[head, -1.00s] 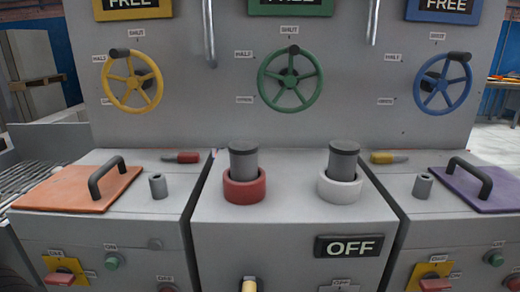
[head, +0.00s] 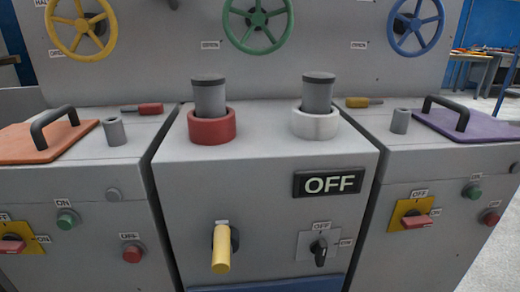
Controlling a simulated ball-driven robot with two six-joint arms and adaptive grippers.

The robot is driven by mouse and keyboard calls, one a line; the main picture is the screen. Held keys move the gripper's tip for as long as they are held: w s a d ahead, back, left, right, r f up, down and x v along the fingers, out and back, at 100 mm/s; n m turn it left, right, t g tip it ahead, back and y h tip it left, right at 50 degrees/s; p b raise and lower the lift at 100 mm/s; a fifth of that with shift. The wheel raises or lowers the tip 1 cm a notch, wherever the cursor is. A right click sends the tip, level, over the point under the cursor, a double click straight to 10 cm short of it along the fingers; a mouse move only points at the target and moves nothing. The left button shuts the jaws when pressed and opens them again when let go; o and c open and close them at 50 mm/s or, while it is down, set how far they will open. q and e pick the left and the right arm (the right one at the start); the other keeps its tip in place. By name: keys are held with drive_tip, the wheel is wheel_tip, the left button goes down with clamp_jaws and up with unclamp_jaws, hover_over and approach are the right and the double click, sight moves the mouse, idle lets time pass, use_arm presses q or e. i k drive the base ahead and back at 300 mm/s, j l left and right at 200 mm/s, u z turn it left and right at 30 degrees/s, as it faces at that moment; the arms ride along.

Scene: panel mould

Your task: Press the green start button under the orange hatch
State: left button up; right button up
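The orange hatch (head: 48,139) with a black handle lies flat and closed on top of the left cabinet. On the front face below it, a green button (head: 67,219) sits under an ON label. A red button (head: 132,253) under an OFF label is to its right and lower. A red switch (head: 12,246) on a yellow plate is at the left picture edge. Neither of my grippers shows in the head view.
A purple hatch (head: 470,122) and another green button (head: 473,192) are on the right cabinet. The middle cabinet carries red (head: 213,127) and white (head: 316,123) collars, an OFF sign (head: 329,183), a yellow lever (head: 221,249) and a black knob (head: 319,251).

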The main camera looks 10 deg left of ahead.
sight(66, 223)
drive_tip(key=u, duration=1.6)
